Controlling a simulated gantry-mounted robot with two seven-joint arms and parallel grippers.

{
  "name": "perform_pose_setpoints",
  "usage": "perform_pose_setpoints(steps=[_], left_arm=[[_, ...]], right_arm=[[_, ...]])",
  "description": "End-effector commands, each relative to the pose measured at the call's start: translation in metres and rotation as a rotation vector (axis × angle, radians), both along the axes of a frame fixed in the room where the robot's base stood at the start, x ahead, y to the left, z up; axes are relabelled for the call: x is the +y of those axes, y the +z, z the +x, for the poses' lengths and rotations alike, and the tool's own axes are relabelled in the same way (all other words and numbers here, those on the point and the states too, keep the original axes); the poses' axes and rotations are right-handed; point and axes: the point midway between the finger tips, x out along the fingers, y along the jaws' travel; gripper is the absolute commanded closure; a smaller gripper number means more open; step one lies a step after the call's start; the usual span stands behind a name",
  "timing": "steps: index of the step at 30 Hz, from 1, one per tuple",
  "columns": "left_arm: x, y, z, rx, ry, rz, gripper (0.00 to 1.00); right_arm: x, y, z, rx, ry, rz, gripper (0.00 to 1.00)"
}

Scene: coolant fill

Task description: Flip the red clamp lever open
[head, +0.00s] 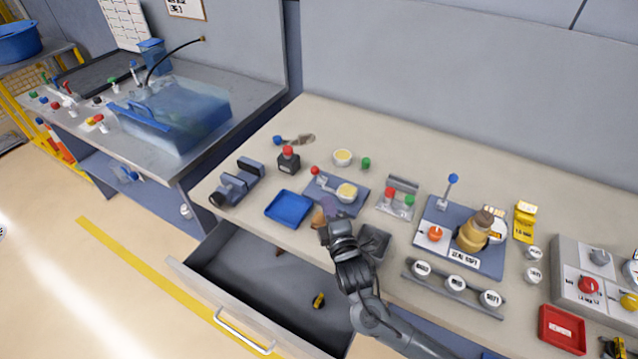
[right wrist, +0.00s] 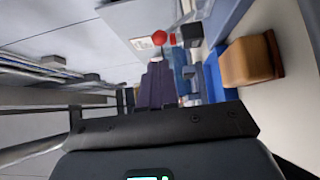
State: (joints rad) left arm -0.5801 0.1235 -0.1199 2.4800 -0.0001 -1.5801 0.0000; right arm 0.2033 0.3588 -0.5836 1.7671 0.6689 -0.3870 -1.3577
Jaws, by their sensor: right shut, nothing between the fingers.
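A lever with a red ball knob (head: 315,171) rises from the left part of a blue-grey plate (head: 352,207) on the bench. I take it to be the red clamp lever. A round cream-topped part (head: 346,193) sits beside it on the plate. My right gripper (head: 338,229) is shut and empty, in front of the plate and apart from the knob. In the right wrist view, dark fingers (right wrist: 160,85) point toward a red ball (right wrist: 160,38), probably the same knob. The lever's lower part is hard to make out. My left gripper is not in view.
A brown block (right wrist: 250,60) lies close beside my right gripper. A blue tray (head: 288,208) and a black box with a red button (head: 288,160) stand left. A grey bin (head: 373,243) is right of the gripper. An open drawer (head: 270,275) juts out below.

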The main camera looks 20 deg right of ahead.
Motion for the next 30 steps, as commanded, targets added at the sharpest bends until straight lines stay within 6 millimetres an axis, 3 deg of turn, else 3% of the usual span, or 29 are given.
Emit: perform_pose_setpoints(steps=[6,13,19,30], left_arm=[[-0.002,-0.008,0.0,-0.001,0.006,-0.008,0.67],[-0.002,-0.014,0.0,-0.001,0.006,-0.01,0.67],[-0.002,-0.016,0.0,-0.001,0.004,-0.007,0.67],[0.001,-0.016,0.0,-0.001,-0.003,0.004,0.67]], right_arm=[[-0.006,0.0,0.042,-0.003,-0.002,0.0,1.0],[-0.009,0.0,0.073,-0.001,-0.001,0.0,1.0],[-0.011,0.001,0.086,-0.002,0.001,0.0,1.0],[-0.011,0.0,0.088,0.0,0.0,0.0,1.0]])
